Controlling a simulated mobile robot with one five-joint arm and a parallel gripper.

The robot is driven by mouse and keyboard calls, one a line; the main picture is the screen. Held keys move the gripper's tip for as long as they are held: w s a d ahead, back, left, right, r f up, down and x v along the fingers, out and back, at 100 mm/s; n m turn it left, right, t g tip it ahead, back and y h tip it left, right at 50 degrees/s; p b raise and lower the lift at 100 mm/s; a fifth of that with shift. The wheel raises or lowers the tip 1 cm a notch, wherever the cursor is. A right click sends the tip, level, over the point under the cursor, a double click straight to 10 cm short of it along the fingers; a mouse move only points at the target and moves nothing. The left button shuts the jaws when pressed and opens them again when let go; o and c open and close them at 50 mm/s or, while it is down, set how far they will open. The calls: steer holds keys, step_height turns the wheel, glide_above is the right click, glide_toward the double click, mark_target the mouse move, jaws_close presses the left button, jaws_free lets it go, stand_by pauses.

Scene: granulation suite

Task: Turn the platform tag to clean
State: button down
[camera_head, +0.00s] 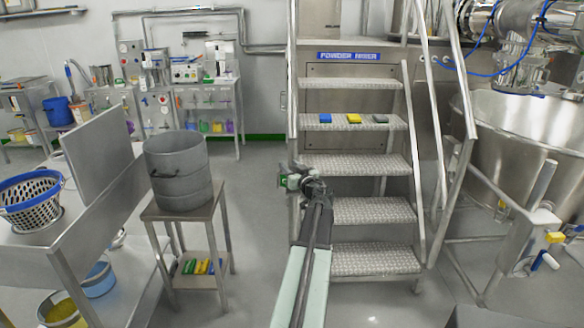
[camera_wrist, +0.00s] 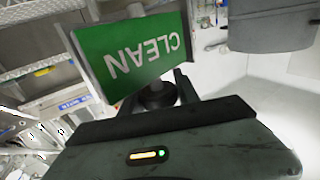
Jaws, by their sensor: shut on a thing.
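The platform tag (camera_wrist: 135,55) is a green plate with white lettering that reads CLEAN, upside down in the wrist view. In the head view its green part (camera_head: 284,181) shows small, by the left rail post of the steel step platform (camera_head: 372,211). My gripper (camera_head: 303,182) is at the tag, beside that post. In the wrist view my gripper (camera_wrist: 158,92) is shut at the tag's near edge, around a dark round part there. How the tag is mounted on the platform is mostly hidden by my gripper.
Blue, yellow and grey blocks lie on an upper step (camera_head: 390,123). A grey drum (camera_head: 180,172) stands on a small steel table to the left. A large steel vessel (camera_head: 525,125) stands to the right. The floor between drum and steps is clear.

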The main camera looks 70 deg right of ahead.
steer(key=shift+w+a+n+t+y, duration=0.2)
steer(key=shift+n+t+y, duration=0.75)
steer(key=shift+y, duration=0.35)
steer(key=shift+w+a+n+t+y, duration=0.15)
steer(key=shift+n+t+y, duration=0.6)
steer(key=shift+n+y, duration=0.45)
steer(key=shift+y, duration=0.3)
steer(key=c, duration=0.9)
jaws_free()
steer(key=v, duration=0.8)
